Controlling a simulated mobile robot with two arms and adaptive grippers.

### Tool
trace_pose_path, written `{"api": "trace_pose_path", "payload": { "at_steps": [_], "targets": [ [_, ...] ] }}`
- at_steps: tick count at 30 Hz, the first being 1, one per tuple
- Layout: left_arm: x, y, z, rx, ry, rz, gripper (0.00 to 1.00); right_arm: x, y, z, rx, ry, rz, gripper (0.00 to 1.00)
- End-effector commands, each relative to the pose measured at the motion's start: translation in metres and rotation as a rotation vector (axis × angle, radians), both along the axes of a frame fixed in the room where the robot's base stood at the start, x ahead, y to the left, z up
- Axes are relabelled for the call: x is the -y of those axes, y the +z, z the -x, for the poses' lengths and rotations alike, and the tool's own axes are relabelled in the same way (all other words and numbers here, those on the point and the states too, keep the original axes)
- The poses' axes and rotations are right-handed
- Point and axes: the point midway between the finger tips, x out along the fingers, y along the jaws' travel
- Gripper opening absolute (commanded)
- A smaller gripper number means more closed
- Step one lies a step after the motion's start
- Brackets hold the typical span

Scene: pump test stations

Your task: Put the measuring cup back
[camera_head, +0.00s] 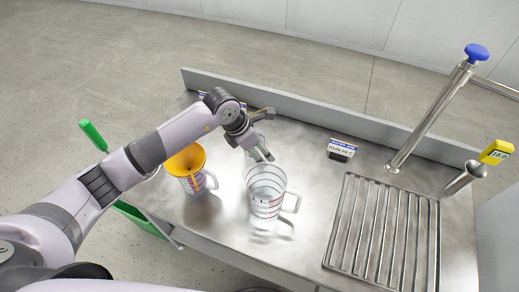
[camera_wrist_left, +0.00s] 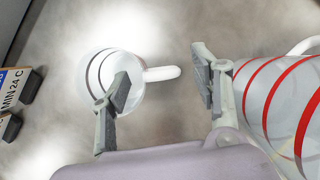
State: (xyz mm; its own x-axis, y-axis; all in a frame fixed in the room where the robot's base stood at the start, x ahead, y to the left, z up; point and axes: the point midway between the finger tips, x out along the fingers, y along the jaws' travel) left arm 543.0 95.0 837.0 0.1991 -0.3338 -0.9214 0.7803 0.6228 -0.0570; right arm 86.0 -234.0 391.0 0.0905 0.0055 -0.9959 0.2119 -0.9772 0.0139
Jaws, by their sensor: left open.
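A clear measuring cup (camera_head: 266,190) with ring markings stands upright on the steel bench, its handle to the right. A second clear cup (camera_head: 193,184) with a yellow funnel (camera_head: 186,160) in its top stands to its left. My left gripper (camera_head: 264,155) is open and empty just behind the first cup's rim. In the left wrist view, a clear red-striped cup (camera_wrist_left: 285,105) is close on the right, cut off by the frame. A pale round cup-like form (camera_wrist_left: 108,75) with dark rings and a white handle shows beyond the open fingers. I cannot tell which cup each is.
A ribbed drain grate (camera_head: 382,232) lies at the right, beside a blue-topped steel post (camera_head: 430,115) and a yellow display (camera_head: 496,152). The bench between the first cup and the grate is clear.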

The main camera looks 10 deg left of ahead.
Motion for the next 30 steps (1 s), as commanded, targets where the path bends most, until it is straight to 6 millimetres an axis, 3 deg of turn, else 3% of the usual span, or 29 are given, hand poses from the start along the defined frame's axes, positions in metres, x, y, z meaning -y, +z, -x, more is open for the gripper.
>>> {"api": "trace_pose_path", "payload": {
  "at_steps": [15,21,30],
  "targets": [
    [-0.034,0.091,0.019,0.005,0.001,-0.002,0.57,0.000,-0.021,0.000,0.000,0.000,0.000,0.40],
    [-0.038,0.104,0.022,0.003,0.001,-0.001,0.57,0.000,-0.022,0.000,0.000,0.000,0.000,0.40],
    [-0.038,0.105,0.023,0.002,0.001,0.000,0.57,0.002,-0.022,0.000,0.000,0.001,0.002,0.40]
  ]
}}
